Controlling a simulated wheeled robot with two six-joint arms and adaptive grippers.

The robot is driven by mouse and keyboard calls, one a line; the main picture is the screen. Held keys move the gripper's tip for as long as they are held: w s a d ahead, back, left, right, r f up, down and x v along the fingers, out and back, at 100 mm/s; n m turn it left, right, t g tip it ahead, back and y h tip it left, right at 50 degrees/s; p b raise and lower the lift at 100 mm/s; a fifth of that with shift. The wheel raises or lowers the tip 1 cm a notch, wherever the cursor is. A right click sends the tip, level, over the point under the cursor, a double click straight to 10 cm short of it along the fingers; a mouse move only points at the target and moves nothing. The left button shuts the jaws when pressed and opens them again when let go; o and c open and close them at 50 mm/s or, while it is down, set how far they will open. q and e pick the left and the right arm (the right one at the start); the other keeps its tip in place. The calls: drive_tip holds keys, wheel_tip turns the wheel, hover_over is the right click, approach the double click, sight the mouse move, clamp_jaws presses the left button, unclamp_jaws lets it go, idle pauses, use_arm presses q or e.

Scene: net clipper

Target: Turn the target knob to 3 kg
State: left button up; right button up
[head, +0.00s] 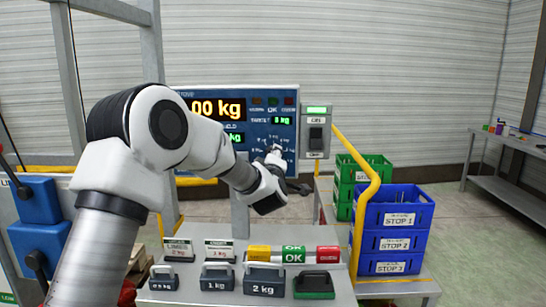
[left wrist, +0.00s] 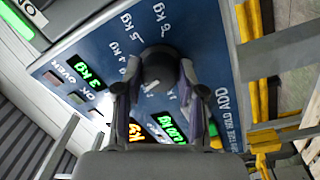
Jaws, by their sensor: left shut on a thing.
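The target knob (left wrist: 158,65) is a dark round knob on the blue scale panel (left wrist: 215,55), with kg marks around it. My left gripper (left wrist: 160,92) is shut on the knob, one finger on each side. The fingers hide the knob's sides, and I cannot make out its pointer. The green target readout (left wrist: 88,77) reads 3 kg in the left wrist view. In the head view my left gripper (head: 274,156) reaches the dial at the panel's lower right and hides the knob. My right gripper is not in view.
On the counter below stand labelled weights, including a 2 kg one (head: 264,280), and yellow, green and red buttons (head: 293,255). A label device (head: 316,130) is right of the panel. A yellow rail (head: 366,190), green crates (head: 345,175) and blue crates (head: 395,240) stand further right.

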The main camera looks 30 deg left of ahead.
use_arm(q)
drive_tip(key=shift+a+r+m+p, duration=0.1)
drive_tip(key=shift+r+m+p, duration=0.15)
drive_tip(key=shift+m, duration=0.55)
drive_tip(key=shift+r+m+p, duration=0.15)
drive_tip(key=shift+r+m, duration=0.2)
drive_tip(key=shift+m, duration=0.45)
drive_tip(key=o, duration=1.1)
drive_tip(key=shift+f, duration=0.1)
drive_tip(key=shift+w+a+f, duration=0.1)
drive_tip(key=shift+w+f, duration=0.15)
drive_tip(key=shift+f, duration=0.15)
drive_tip(key=v, duration=1.2)
drive_tip(key=shift+a, duration=0.1)
